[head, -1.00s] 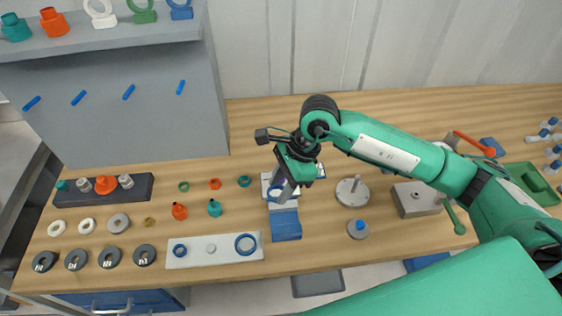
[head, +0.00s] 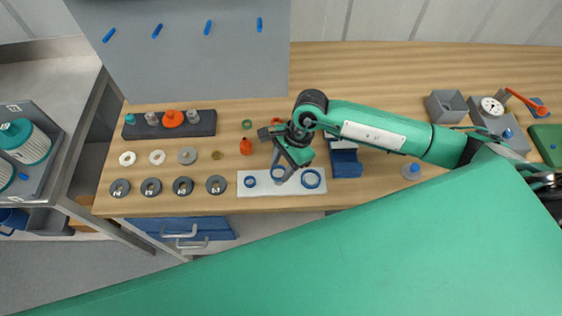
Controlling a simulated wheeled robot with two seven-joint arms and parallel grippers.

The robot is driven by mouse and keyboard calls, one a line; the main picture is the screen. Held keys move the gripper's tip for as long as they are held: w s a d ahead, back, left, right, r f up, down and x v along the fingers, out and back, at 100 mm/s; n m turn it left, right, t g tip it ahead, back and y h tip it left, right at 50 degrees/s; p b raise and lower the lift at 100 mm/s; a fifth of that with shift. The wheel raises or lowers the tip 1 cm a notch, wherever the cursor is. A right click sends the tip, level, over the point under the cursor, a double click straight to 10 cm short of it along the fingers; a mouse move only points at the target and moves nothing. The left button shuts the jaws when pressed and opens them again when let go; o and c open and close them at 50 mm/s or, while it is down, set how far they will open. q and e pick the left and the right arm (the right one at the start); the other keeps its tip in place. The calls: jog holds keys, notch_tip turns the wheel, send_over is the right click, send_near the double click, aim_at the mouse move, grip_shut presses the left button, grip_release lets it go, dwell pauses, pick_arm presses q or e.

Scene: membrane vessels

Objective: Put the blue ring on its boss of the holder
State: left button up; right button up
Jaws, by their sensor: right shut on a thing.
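The holder, a white plate (head: 245,202), lies near the bench's front edge. A small blue ring (head: 250,181) sits at its left end and a large blue ring (head: 311,179) at its right end. My right gripper (head: 280,174) points down over the middle of the plate. It is shut on a medium blue ring (head: 275,177), which shows at the fingertips. The fingers partly cover the ring and hide the middle boss. Whether the ring is above the boss or around it I cannot tell. My left gripper is not in view.
A blue and white block (head: 346,163) stands right of the plate. An orange fitting (head: 246,147) stands behind it. Several dark grey rings (head: 217,185) and pale washers (head: 157,157) lie to the left. A dark rack (head: 202,124) is behind them.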

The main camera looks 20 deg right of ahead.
jog(key=shift+f+b, duration=0.35)
jog(key=shift+f, duration=0.9)
jog(key=shift+f+b, duration=0.9)
jog(key=shift+b, duration=0.15)
jog(key=o, duration=1)
jog(key=shift+o, duration=0.2)
jog(key=shift+w+d+r, duration=0.1)
jog(key=shift+d+r, duration=0.1)
jog(key=shift+r, duration=0.35)
jog(key=b+v, duration=0.3)
jog(key=v, duration=0.9)
jog(key=shift+d+r+b, duration=0.2)
jog(key=shift+r+b, duration=0.05)
jog(key=shift+b, duration=0.15)
